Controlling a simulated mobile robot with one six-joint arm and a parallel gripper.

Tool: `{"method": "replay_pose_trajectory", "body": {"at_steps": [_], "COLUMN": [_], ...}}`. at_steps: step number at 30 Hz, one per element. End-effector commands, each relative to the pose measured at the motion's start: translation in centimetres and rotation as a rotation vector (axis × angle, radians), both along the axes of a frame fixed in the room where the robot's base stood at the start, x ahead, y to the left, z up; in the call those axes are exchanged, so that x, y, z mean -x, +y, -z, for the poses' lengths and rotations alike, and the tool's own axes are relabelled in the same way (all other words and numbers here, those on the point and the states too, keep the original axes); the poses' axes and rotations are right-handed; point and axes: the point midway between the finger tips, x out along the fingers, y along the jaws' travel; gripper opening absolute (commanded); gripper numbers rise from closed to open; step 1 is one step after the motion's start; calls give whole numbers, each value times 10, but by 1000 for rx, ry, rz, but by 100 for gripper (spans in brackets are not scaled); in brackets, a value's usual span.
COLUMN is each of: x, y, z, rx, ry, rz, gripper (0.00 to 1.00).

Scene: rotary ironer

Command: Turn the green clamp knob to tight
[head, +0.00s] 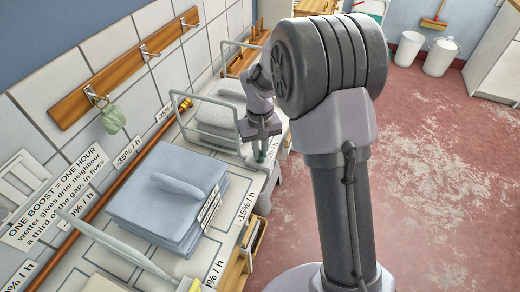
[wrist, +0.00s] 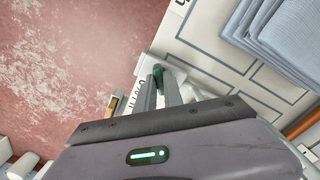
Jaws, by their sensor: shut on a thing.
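The green clamp knob (wrist: 158,73) shows in the wrist view between the fingertips of my gripper (wrist: 163,88). The fingers are shut on it, and they hide part of it. In the head view my gripper (head: 261,148) points down at the edge of the counter, with a small bit of green at its fingertips. My arm and wrist cover much of that spot. I cannot tell how far the knob is turned.
Folded blue cloths (head: 160,205) lie stacked on the counter, left of my gripper. A wire rack (head: 208,103) with grey cloths stands close behind it. A copper pipe (head: 128,182) runs along the tiled wall. The red floor (head: 440,180) at right is open.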

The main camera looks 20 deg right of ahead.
Motion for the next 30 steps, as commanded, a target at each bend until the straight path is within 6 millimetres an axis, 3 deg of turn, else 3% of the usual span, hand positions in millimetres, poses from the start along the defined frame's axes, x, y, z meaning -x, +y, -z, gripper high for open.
{"method": "replay_pose_trajectory", "body": {"at_steps": [15,30], "x": [-1,-1], "y": [0,0], "z": [0,0], "rx": [0,-1], "ry": [-3,-2], "rz": [453,674], "gripper": [0,0]}}
